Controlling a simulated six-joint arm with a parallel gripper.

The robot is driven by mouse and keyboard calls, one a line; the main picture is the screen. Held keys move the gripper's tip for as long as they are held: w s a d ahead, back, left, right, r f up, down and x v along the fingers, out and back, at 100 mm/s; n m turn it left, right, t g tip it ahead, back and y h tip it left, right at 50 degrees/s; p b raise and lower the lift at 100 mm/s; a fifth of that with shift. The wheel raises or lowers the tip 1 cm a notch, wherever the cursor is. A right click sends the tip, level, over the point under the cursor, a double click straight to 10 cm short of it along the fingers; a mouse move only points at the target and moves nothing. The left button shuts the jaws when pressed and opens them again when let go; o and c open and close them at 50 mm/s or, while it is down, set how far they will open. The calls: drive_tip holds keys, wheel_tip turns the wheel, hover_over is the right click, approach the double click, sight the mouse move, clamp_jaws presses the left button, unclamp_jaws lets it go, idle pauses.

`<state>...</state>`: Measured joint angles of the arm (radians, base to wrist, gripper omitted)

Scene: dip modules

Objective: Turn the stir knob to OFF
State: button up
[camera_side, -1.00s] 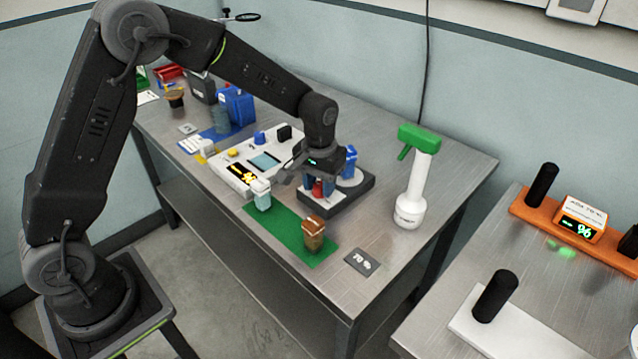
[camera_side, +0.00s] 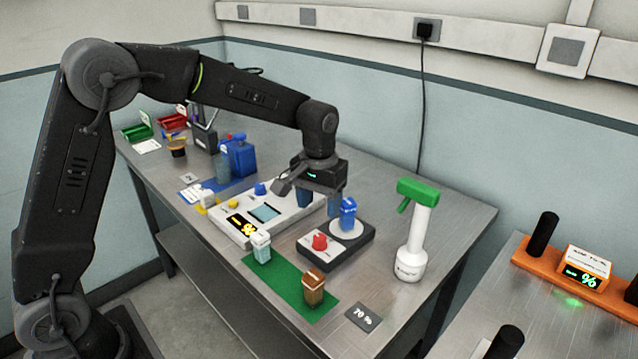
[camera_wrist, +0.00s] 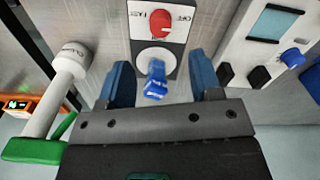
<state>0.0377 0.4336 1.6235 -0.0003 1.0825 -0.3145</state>
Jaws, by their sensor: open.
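The red stir knob (camera_side: 320,242) is on the front of the dark-edged stirrer (camera_side: 345,258) with a pale face. In the wrist view the knob (camera_wrist: 161,23) sits between a label at its left and the OFF label at its right; which way it points is too small to tell. A blue vessel (camera_side: 348,214) stands on the stirrer's round white plate (camera_side: 359,232). My gripper (camera_side: 319,203) is open and empty, with blue fingers, above and behind the knob and apart from it. In the wrist view the blue vessel appears between the fingers (camera_wrist: 160,75).
A white device (camera_side: 245,222) with a lit display is left of the stirrer. A green mat (camera_side: 285,290) in front holds a pale vial (camera_side: 260,248) and a brown vial (camera_side: 313,289).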

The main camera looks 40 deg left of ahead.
drive_tip(key=shift+r, duration=2.4)
